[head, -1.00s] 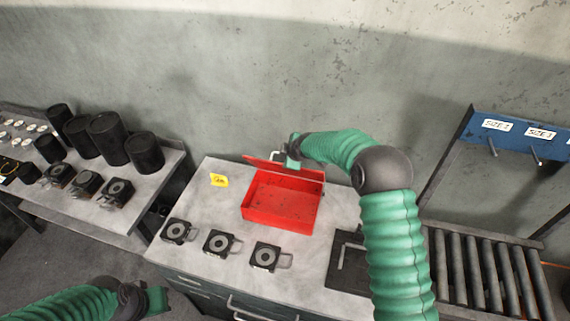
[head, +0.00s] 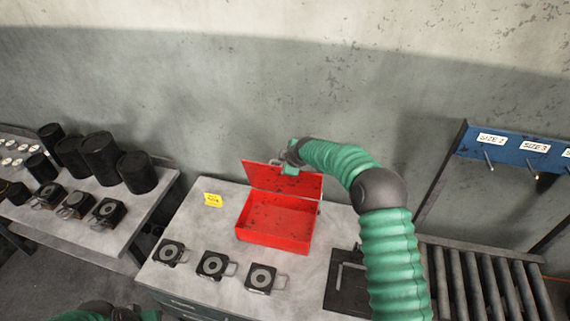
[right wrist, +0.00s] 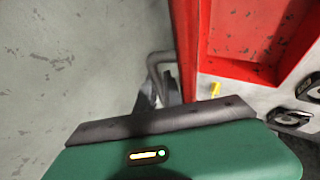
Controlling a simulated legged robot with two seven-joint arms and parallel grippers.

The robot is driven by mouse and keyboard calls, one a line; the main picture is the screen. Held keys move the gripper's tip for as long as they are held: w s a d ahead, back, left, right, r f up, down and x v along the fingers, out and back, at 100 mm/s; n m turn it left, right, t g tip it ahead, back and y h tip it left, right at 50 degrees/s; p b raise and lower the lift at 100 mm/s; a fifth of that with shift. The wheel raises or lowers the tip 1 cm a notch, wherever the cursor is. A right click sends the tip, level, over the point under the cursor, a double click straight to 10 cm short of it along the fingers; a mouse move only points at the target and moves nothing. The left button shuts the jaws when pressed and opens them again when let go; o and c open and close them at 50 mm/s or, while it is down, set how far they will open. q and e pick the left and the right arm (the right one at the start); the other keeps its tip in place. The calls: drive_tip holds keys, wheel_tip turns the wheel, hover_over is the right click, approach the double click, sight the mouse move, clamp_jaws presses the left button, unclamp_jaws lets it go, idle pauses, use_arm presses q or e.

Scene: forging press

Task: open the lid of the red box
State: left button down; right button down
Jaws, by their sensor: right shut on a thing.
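The red box (head: 275,238) stands on the grey workbench with its inside open to view and empty. Its red lid (head: 270,178) is raised at the back edge, showing its inner face. In the right wrist view the lid (right wrist: 185,50) is seen nearly edge-on, with a grey handle (right wrist: 155,68) on its outer side. My right gripper (head: 290,158) is at the lid's top edge, shut on the handle; its fingers also show in the right wrist view (right wrist: 158,97). My left gripper (head: 150,316) is mostly cut off at the bottom left edge; its jaws are hidden.
Several black blocks with handles (head: 213,264) line the bench front. A black plate (head: 345,285) lies to the right, before a roller conveyor (head: 480,280). Black cylinders (head: 100,158) stand on the left table. The wall is close behind.

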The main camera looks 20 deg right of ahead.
drive_tip(key=c, duration=1.8)
unclamp_jaws()
drive_tip(key=shift+w+d, duration=0.1)
drive_tip(key=shift+o, duration=0.2)
drive_tip(key=shift+r, duration=0.1)
drive_tip(key=shift+s+r, duration=0.2)
drive_tip(key=shift+r, duration=0.05)
drive_tip(key=b+v, duration=0.2)
drive_tip(key=v, duration=0.3)
drive_tip(key=shift+s+d+r, duration=0.15)
drive_tip(key=shift+r, duration=0.15)
drive_tip(key=b+v, duration=0.2)
drive_tip(key=v, duration=0.8)
drive_tip(key=shift+s+r, duration=0.1)
drive_tip(key=shift+s, duration=0.2)
